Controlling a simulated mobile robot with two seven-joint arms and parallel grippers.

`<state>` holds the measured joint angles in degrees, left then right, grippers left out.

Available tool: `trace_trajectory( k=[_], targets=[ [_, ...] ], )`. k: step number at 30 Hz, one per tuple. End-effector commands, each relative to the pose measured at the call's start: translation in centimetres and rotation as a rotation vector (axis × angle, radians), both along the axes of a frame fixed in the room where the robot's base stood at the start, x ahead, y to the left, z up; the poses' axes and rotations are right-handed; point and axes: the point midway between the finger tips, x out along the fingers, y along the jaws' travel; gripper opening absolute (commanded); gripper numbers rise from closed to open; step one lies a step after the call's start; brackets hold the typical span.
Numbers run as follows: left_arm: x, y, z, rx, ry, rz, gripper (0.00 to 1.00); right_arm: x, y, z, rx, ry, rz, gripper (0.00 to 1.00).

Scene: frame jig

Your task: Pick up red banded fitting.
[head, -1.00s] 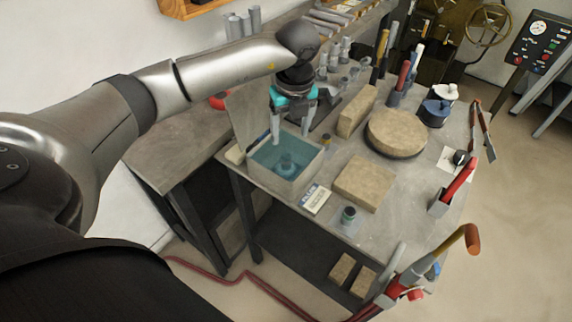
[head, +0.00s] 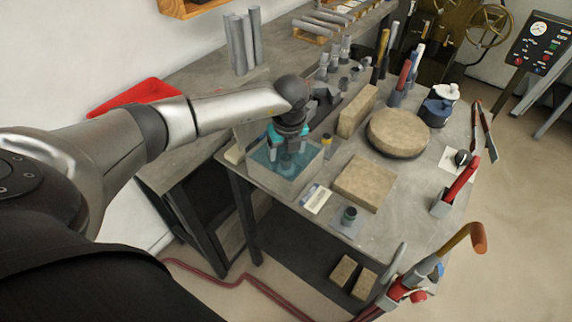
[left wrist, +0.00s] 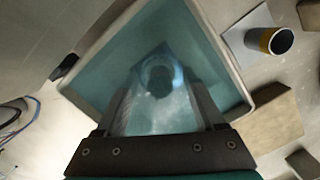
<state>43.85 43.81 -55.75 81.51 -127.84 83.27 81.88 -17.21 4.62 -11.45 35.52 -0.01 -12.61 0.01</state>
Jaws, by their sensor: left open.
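A square tank of blue liquid (head: 258,176) stands at the near left corner of the workbench. My left gripper (head: 289,160) points down into it, open, its fingers partly hidden from the head. In the left wrist view, a blurred fitting (left wrist: 159,80) sits in the tank (left wrist: 225,92), ahead of and between the two open fingers (left wrist: 163,103). The liquid tints it blue, so I cannot make out a red band. My right gripper is out of view.
The tank's walls stand close around my left fingers. A labelled card (head: 315,199), a tan block (head: 364,183) and a round tan disc (head: 397,131) lie to the right. An upright tan block (head: 357,111) stands behind. Bare bench shows near the front right.

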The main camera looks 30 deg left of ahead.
Motion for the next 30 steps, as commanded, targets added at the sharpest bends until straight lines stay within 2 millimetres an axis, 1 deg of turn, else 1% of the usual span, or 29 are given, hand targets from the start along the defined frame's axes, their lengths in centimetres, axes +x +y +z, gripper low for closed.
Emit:
trace_trajectory(
  k=[3, 21, 22, 30],
  targets=[
    [-0.01, -0.02, 0.03, 0.000, 0.000, 0.000, 0.70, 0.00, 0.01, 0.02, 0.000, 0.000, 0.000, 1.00],
    [-0.01, -0.01, 0.07, 0.000, 0.000, 0.000, 0.02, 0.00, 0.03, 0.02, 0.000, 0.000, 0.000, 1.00],
    [-0.01, -0.01, 0.07, 0.000, 0.000, 0.000, 0.00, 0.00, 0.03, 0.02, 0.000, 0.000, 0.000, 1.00],
    [0.03, -0.01, 0.12, -0.001, -0.001, 0.000, 0.00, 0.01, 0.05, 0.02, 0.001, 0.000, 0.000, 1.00]
  ],
)
